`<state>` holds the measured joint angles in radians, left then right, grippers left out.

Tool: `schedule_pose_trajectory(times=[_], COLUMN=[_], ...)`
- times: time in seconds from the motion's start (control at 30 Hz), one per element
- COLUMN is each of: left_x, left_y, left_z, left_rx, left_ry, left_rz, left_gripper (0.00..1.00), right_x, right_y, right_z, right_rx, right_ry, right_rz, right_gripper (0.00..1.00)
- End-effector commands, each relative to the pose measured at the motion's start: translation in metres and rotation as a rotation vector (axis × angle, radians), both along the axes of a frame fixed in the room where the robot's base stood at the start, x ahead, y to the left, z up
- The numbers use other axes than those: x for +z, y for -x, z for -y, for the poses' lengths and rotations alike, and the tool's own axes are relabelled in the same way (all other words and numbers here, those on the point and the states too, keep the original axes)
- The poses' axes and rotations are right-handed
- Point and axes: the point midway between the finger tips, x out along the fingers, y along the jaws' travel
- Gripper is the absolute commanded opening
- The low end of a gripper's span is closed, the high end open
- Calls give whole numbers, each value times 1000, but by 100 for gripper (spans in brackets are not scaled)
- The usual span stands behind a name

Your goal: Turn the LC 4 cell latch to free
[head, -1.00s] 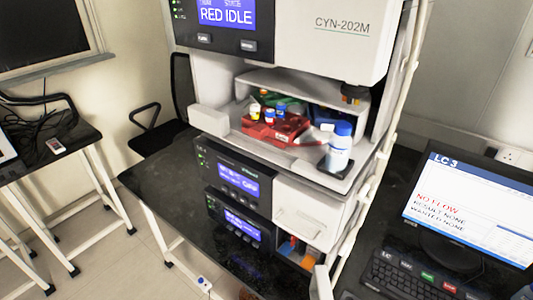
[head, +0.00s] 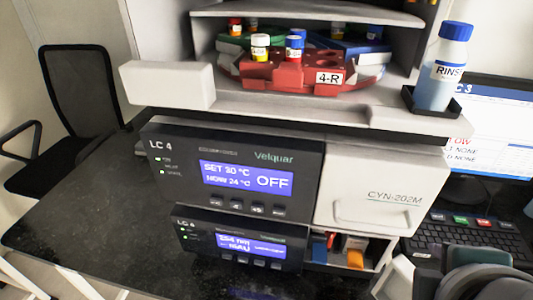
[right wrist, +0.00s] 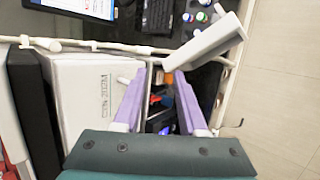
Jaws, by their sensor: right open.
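The LC 4 unit (head: 232,172) is a black-fronted module under the sample tray in the head view. Its display (head: 246,180) reads SET 30 °C, NOW 24 °C, OFF. I cannot make out a cell latch on it. To its right is a closed white front marked CYN-202M (head: 385,178) with a handle; a white CYN-202M housing (right wrist: 100,92) shows in the right wrist view. My right gripper (right wrist: 163,75) has purple fingers, spread and empty, over the small open compartment. Part of my right arm (head: 475,278) shows at the lower right of the head view. My left gripper is out of view.
An open compartment (head: 352,247) with colored items lies below the white front. A white panel (right wrist: 207,42) projects beside it. A red rack 4-R (head: 290,76) and a rinse bottle (head: 445,72) stand above. A keyboard (head: 478,234) and monitor (head: 497,130) are right.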

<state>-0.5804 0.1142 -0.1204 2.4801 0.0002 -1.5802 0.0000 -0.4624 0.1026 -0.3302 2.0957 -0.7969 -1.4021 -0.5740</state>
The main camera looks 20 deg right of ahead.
Motion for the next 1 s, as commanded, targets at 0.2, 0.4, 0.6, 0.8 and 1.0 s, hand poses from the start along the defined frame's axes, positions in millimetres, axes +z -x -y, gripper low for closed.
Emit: schedule_pose_trajectory(times=[0.2, 0.4, 0.6, 0.8, 1.0], left_x=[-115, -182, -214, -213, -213], left_y=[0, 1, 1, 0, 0], left_z=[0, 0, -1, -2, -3], left_rx=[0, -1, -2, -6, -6], left_ry=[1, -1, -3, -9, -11], left_rz=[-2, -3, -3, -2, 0], left_gripper=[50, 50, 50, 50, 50], right_x=[-91, -129, -143, -139, -138], right_y=[-34, -64, -78, -91, -122], right_z=[0, -30, -60, -61, -41], right_rx=[364, 649, 796, 821, 816], right_ry=[526, 1004, 1310, 1379, 1376], right_rz=[-117, -223, -283, -297, -294], right_gripper=[41, 41, 41, 41, 41])
